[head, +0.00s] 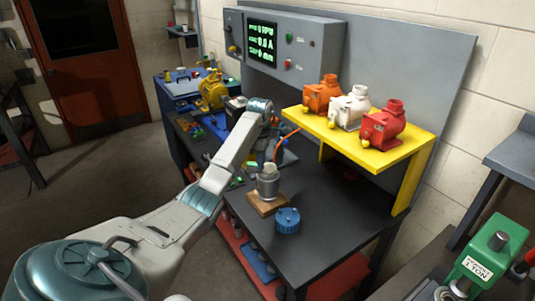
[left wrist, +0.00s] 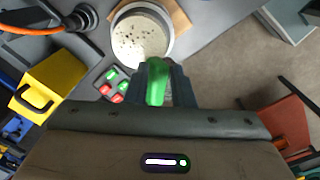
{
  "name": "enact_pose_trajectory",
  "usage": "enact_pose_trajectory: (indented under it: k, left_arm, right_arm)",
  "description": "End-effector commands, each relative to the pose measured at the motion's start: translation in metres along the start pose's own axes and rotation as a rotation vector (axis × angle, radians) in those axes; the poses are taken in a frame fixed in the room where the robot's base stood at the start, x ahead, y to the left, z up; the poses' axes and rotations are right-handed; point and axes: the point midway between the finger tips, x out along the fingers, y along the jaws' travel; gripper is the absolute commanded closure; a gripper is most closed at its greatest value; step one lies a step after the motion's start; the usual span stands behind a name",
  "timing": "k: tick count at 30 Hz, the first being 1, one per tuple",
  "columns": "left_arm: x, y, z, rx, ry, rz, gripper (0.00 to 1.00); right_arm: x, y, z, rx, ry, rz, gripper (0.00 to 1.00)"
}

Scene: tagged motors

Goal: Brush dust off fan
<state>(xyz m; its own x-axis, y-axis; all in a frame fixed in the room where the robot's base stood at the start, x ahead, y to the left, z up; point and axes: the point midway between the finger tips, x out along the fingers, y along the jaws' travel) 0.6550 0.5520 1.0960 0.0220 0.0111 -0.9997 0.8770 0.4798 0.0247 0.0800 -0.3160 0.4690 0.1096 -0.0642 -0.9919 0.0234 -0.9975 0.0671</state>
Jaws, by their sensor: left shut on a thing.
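A grey cylindrical motor (head: 268,182) stands upright on a wooden block (head: 266,204) on the dark workbench. In the left wrist view its round, pale top (left wrist: 140,36), which I take to be the fan, faces the camera and carries many dark specks like dust. My left gripper (left wrist: 158,82) is shut on a green handle (left wrist: 157,76), probably the brush's. The bristles cannot be made out. The green tip is close to the rim of the round top; contact cannot be told. In the head view my left arm reaches over the bench to the motor. My right gripper is not in view.
A blue round part (head: 288,220) sits right of the block. A yellow shelf (head: 370,148) holds orange, white and red motors. Red and green buttons (left wrist: 112,84) and a yellow box (left wrist: 48,82) lie near the motor. A display panel (head: 262,43) stands behind.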

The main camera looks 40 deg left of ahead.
Motion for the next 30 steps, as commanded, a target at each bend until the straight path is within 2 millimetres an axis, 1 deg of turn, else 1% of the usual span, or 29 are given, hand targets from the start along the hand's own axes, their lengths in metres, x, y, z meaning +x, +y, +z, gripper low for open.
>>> enact_pose_trajectory:
  k: [1,2,7,12,21,26,30]
  left_arm:
    - [0.016,-0.007,-0.003,-0.003,0.008,-0.028,1.0]
    - [0.016,-0.008,-0.004,-0.003,0.008,-0.028,1.0]
    - [0.013,-0.016,-0.014,-0.005,0.013,-0.029,1.0]
    - [0.01,-0.025,-0.024,-0.004,0.01,-0.022,1.0]
    - [0.007,-0.027,-0.026,-0.004,0.007,-0.015,1.0]
    - [0.005,-0.027,-0.026,-0.003,0.006,-0.014,1.0]
    - [-0.005,-0.026,-0.026,-0.003,0.006,-0.013,1.0]
  right_arm:
    - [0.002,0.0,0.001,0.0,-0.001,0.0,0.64]
    - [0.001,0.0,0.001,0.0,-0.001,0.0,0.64]
    - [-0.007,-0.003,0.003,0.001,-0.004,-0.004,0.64]
    - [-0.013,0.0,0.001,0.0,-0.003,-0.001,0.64]
    - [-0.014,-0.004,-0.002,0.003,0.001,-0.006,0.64]
    - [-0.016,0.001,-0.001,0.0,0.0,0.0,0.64]
    - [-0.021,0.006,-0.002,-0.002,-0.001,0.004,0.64]
